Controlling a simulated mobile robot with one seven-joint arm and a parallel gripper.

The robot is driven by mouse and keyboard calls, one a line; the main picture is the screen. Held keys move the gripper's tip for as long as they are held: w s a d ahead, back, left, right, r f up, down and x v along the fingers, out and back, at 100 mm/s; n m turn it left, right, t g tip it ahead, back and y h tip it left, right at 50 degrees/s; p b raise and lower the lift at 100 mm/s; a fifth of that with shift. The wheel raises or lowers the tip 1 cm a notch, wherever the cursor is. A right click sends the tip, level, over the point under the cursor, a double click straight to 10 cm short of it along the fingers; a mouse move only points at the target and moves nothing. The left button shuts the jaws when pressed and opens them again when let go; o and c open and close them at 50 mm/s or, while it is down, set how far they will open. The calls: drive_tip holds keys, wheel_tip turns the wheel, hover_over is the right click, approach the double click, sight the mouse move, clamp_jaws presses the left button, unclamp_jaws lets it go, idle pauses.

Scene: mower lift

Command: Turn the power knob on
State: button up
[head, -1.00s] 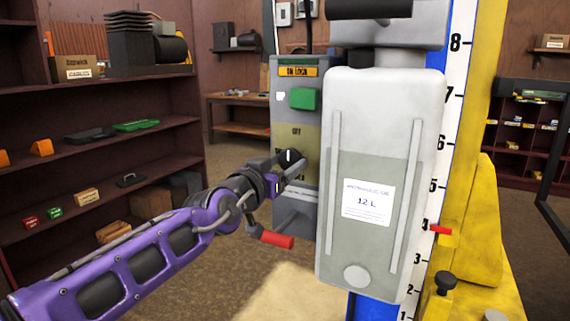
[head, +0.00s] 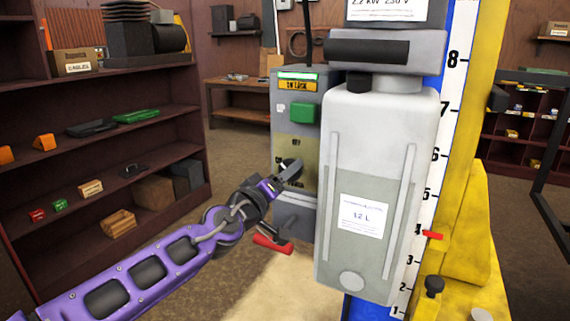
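The control box (head: 283,105) carries a dark round power knob (head: 293,164) on its olive panel, below a small label that seems to read OFF. My gripper (head: 288,174), at the end of my purple arm, reaches up from the lower left to the knob and overlaps it. The fingers are small and partly merge with the dark knob, so their gap and any grip do not show clearly. The knob's pointer direction is also unclear. A bright white-green strip (head: 298,74) shows above the orange label (head: 297,86) on the box.
A green button (head: 304,113) sits above the knob. A red-handled crank (head: 272,244) is just below my gripper. A grey 12 L tank (head: 380,140) stands close on the right, beside a numbered scale and yellow post (head: 465,120). Shelves (head: 110,110) are at left.

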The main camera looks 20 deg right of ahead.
drive_tip(key=n+p, duration=0.2)
drive_tip(key=n, duration=0.6)
drive_tip(key=shift+n+p, duration=0.35)
drive_tip(key=shift+n, duration=0.05)
idle(0.4)
drive_tip(key=o, duration=1.4)
drive_tip(key=shift+c, duration=0.2)
